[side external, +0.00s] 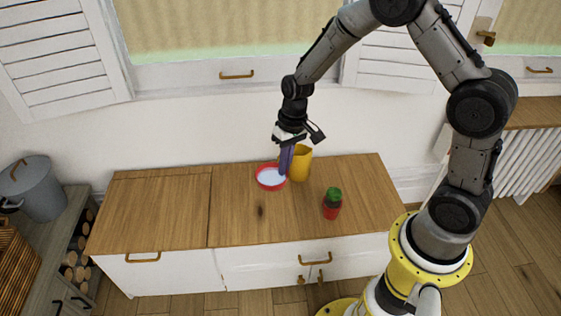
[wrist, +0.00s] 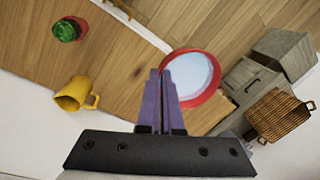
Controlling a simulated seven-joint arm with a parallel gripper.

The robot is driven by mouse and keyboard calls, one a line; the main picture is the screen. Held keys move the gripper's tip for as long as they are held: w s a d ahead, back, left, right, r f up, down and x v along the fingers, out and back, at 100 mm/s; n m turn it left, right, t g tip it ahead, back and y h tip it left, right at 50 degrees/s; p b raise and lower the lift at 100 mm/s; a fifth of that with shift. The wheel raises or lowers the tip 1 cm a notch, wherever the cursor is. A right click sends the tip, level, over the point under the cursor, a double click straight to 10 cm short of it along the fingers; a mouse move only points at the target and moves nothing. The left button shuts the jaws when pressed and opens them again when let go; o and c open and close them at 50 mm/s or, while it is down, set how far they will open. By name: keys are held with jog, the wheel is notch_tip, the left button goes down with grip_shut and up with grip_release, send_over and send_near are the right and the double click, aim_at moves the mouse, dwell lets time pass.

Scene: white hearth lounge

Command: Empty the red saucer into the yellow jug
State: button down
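The red saucer (side external: 261,184) has a pale bluish-white inside and looks level at the back of the counter, left of the jug. In the wrist view the red saucer (wrist: 211,101) is just right of the fingers. The yellow jug (side external: 301,166) stands upright to its right; its handle shows in the wrist view (wrist: 92,101). My gripper (side external: 285,173) points down at the saucer's right side. Its purple fingers (wrist: 161,72) are close together with the near rim between them, shut on it. Whether the saucer touches the counter is unclear.
A red pot with a green plant (side external: 332,205) stands on the wooden counter (side external: 160,215), in front and right of the jug. The counter's left half is clear. A grey lidded bin (side external: 42,192) stands beyond its left end. The wall runs close behind.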

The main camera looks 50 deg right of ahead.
jog(key=w+d+r+m+t+h, duration=0.1)
jog(key=w+d+m, duration=0.3)
jog(key=w+m, duration=0.5)
jog(key=w+d+r+m+h, duration=0.1)
jog(key=w+d+m+h, duration=0.15)
jog(key=w+m, duration=0.75)
jog(key=w+d+f+m, duration=0.45)
jog(key=d+m, duration=0.35)
jog(key=m, duration=0.2)
jog(key=s+d+f+m+y, duration=0.1)
jog(key=d+f+m, duration=0.1)
jog(key=d+f, duration=0.3)
jog(key=s+d+f+m+t+y, duration=0.1)
jog(key=d+f+m, duration=0.2)
jog(key=f, duration=0.6)
jog(key=shift+d+f+t, duration=0.25)
jog(key=shift+d+t, duration=0.05)
jog(key=shift+d, duration=0.7)
jog(key=shift+s+d+r+m+t+y, duration=0.2)
jog(key=shift+s+r+t+y, duration=0.3)
jog(key=shift+t, duration=0.35)
jog(key=shift+s+d+r+m+t+y, duration=0.1)
jog(key=shift+s+d+r+t+y, duration=0.15)
jog(key=shift+r+t+y, duration=0.45)
dwell(1.1)
